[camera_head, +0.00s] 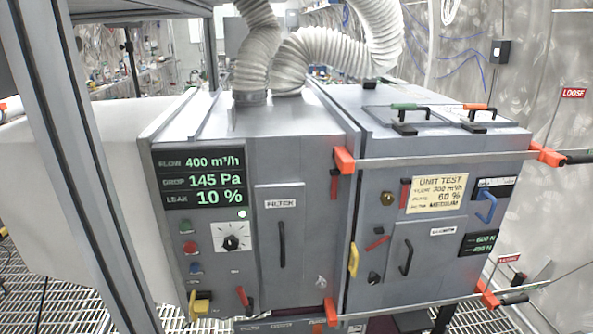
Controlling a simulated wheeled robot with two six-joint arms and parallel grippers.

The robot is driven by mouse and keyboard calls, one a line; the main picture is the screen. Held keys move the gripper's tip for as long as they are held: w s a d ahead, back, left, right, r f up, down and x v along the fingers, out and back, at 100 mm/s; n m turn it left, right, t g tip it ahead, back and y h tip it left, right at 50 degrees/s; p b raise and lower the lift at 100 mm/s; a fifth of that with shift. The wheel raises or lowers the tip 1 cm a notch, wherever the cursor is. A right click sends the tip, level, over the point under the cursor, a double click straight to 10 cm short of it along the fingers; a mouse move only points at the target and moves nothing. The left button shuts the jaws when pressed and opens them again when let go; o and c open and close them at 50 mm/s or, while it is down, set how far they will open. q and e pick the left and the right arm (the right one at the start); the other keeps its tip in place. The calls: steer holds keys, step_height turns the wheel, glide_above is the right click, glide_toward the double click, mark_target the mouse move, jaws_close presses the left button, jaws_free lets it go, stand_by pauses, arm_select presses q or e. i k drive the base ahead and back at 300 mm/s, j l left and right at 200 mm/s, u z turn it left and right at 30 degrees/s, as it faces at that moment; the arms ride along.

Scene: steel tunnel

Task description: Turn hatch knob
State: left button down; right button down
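A grey cabinet (300,138) fills the middle of the head view. Its right part has a small hatch panel (432,272) with a black handle (405,257), and it looks shut. A small dark knob (375,277) sits at the hatch's left edge, below a red lever (377,242). A brass-coloured knob (387,199) is higher up. The left part has a black dial knob (231,243) on a white scale plate. I cannot tell which of these is the hatch knob. Neither of my grippers is in view.
Orange-ended bars (440,159) cross the cabinet's right front, above and below the hatch. A yellow handle (353,259) and a blue handle (486,205) stick out. A grey frame post (75,160) blocks part of the left. Grating floor (50,295) shows at the lower left.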

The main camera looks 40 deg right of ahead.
mark_target(373, 278)
steer(key=z, duration=1.35)
